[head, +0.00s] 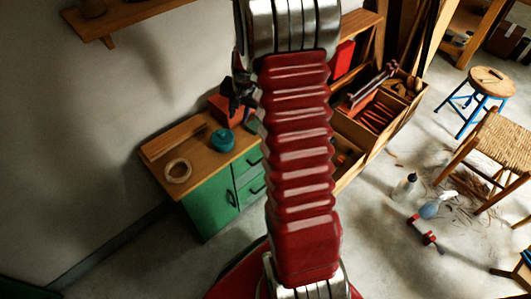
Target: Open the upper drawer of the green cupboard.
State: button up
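The green cupboard (209,210) stands against the wall, left of my red arm, with a wooden top. Its left part is a door with a dark handle (231,198). To the right is the upper drawer (247,163) with a dark bar handle (255,162); it looks shut. A lower front with another handle (258,189) is below it. My arm hides the cupboard's right side. A dark jointed shape that seems to be my gripper (240,95) shows beside the arm, above the back of the cupboard top. Its fingers are too dark and small to read.
A teal round object (222,140), a wooden ring (178,171) and an orange-red box (225,111) are on the cupboard top. Wooden tool bins (362,145) stand to the right. A blue-legged stool (490,82), woven seat (497,140) and bottles occupy the right floor. Floor before the cupboard looks clear.

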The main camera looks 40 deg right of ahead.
jog(key=s+d+f+m, duration=0.1)
jog(key=d+f+m, duration=0.1)
jog(key=d+f, duration=0.4)
jog(key=s+d+f+m, duration=0.1)
jog(key=d+f+m, duration=0.2)
jog(key=f, duration=1)
jog(key=d, duration=0.3)
jog(key=shift+s+f+g, duration=0.2)
jog(key=shift+s+g, duration=0.2)
send_near(254, 156)
jog(key=shift+s+d+f, duration=0.45)
jog(key=shift+d+f, duration=0.1)
jog(key=shift+f, duration=0.55)
jog(key=shift+s+d+f, duration=0.4)
jog(key=shift+d+f, duration=0.15)
jog(key=shift+f, duration=0.5)
jog(key=shift+s+d+f, duration=0.45)
jog(key=shift+d+f, duration=0.15)
jog(key=shift+f, duration=0.5)
jog(key=shift+c, duration=0.2)
grip_shut()
